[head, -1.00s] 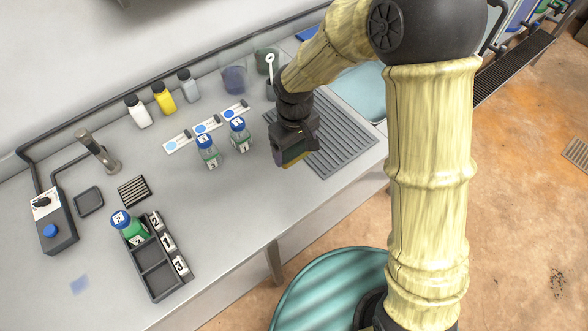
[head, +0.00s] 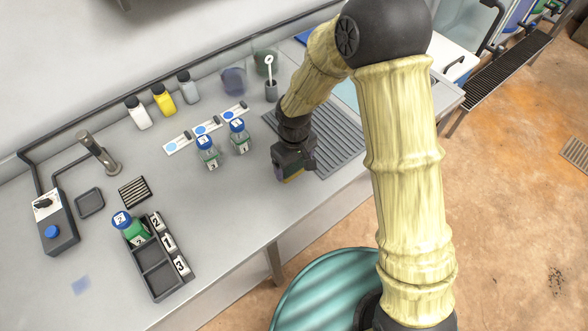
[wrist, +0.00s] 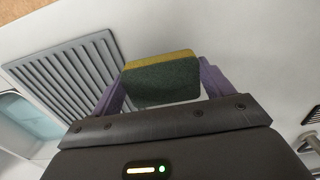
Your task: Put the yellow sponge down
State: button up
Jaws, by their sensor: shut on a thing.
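The yellow sponge (wrist: 163,80) has a dark green layer and a yellow layer. In the wrist view it sits between the two purple fingers of my gripper (wrist: 163,84), which is shut on it. In the head view my gripper (head: 291,178) points down over the grey bench, left of the ribbed drainer. Only a yellow edge of the sponge (head: 293,180) shows there below the fingers. I cannot tell whether the sponge touches the bench (head: 235,205).
The ribbed drainer (head: 345,150) lies right of my gripper. Two blue-capped bottles (head: 207,152) (head: 239,137) stand to the left, near label cards (head: 207,124). A compartment rack (head: 158,268) is further left. The bench between rack and gripper is clear.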

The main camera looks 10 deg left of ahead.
aim_at(295, 165)
jog(key=shift+f, duration=1.75)
jog(key=shift+f, duration=0.1)
jog(key=shift+f, duration=0.1)
jog(key=o, duration=1.1)
jog(key=shift+w+r, duration=0.15)
jog(key=shift+r, duration=0.4)
notch_tip(295, 165, up, 11)
jog(key=shift+r+b, duration=0.2)
jog(key=shift+b, duration=0.2)
